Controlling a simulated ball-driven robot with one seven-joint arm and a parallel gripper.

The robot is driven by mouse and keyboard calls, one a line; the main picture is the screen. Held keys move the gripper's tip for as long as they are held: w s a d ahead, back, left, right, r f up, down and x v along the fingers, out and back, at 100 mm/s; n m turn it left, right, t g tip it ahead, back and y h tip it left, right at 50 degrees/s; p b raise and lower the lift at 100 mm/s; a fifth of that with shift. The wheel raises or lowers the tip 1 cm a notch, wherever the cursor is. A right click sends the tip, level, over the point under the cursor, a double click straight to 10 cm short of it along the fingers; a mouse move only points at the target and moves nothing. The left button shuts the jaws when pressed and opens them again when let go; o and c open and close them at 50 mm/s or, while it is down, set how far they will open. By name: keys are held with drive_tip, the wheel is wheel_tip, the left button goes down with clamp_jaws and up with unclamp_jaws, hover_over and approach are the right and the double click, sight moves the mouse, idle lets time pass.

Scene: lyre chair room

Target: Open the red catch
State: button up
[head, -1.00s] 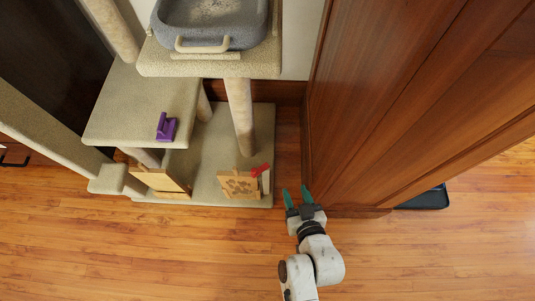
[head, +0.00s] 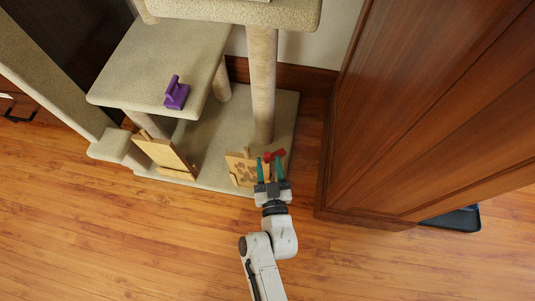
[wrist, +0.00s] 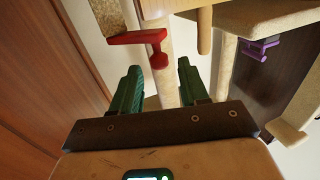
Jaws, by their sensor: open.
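The red catch (head: 274,155) sits at the right end of a small wooden board with paw marks (head: 243,168), which stands on the cat tree's base. In the wrist view the red catch (wrist: 138,38) has a flat bar and a rounded knob hanging at its right end. My gripper (head: 269,168) is open, its two green fingers pointing at the catch. In the wrist view my gripper (wrist: 160,86) has nothing between its fingers except the background post. The catch appears just beyond the fingertips; whether they touch it I cannot tell.
A second wooden board (head: 165,155) leans to the left. A purple object (head: 176,93) lies on the carpeted shelf (head: 135,85). A post (head: 262,85) rises behind the catch. A tall wooden cabinet (head: 415,110) stands at right, with a dark tray (head: 455,219) beside it. The front floor is clear.

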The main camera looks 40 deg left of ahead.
sight(268, 156)
drive_tip(key=shift+b+x, duration=0.55)
drive_tip(key=shift+x, duration=1.35)
drive_tip(key=shift+c, duration=0.2)
clamp_jaws()
